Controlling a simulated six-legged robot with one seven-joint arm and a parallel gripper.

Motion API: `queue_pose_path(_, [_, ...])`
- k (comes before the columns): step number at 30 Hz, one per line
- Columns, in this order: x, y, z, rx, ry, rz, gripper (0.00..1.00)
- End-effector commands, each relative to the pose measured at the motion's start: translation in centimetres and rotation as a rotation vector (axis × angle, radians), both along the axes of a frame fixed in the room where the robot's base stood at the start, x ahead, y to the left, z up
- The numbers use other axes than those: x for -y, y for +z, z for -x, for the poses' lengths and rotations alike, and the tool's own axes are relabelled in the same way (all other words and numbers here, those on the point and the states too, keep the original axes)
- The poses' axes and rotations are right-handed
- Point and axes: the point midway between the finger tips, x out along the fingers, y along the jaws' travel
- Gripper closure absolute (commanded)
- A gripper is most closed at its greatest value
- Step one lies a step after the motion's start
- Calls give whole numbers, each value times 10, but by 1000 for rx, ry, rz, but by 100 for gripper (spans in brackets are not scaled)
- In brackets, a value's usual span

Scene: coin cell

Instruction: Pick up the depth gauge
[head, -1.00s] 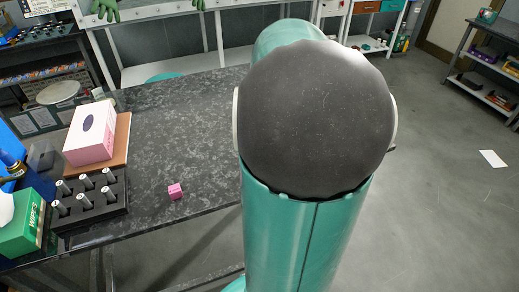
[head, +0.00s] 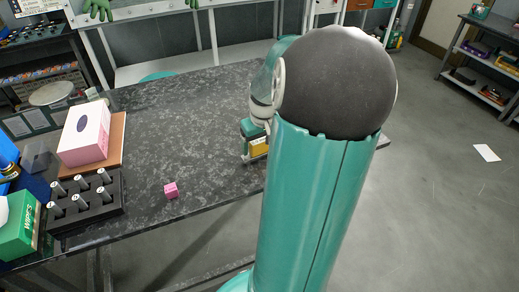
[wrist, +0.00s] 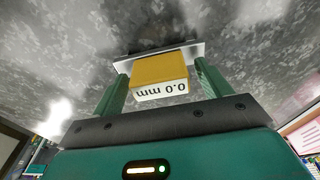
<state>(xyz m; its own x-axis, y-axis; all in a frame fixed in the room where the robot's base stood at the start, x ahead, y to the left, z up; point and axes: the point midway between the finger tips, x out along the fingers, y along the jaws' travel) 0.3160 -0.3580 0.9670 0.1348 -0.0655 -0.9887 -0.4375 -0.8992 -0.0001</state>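The depth gauge shows in the wrist view as a yellow block (wrist: 160,68) with a white face reading "0.0 mm", upside down, and a flat silver bar at its far side. In the head view its yellow body (head: 259,147) shows at the right part of the dark table, partly hidden by my arm. My gripper (wrist: 161,72) has its two green fingers on either side of the yellow block, with a narrow gap visible at each side. It looks open around the gauge. In the head view my gripper (head: 253,140) is mostly hidden behind my arm.
A pink cube (head: 171,190) lies near the table's (head: 180,120) front edge. A black holder (head: 103,213) with several metal-topped pieces, a tissue box (head: 84,135) on a brown board and a green wipes box (head: 20,226) stand at left. The table's middle is clear.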

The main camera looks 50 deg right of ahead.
Motion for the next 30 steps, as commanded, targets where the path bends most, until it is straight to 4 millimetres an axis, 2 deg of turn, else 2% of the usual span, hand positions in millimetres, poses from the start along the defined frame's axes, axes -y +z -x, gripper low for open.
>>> queue_pose_path(1, [0,0,0,0,0,0,34])
queue_pose_path(6, [0,0,0,0,0,0,67])
queue_pose_path(7, [0,0,0,0,0,0,71])
queue_pose_path(15, [0,2,0,0,0,1,71])
queue_pose_path(20, [1,11,0,-1,0,4,71])
queue_pose_path(25, [1,35,-1,2,1,7,71])
queue_pose_path(30, [-28,66,-2,1,3,9,71])
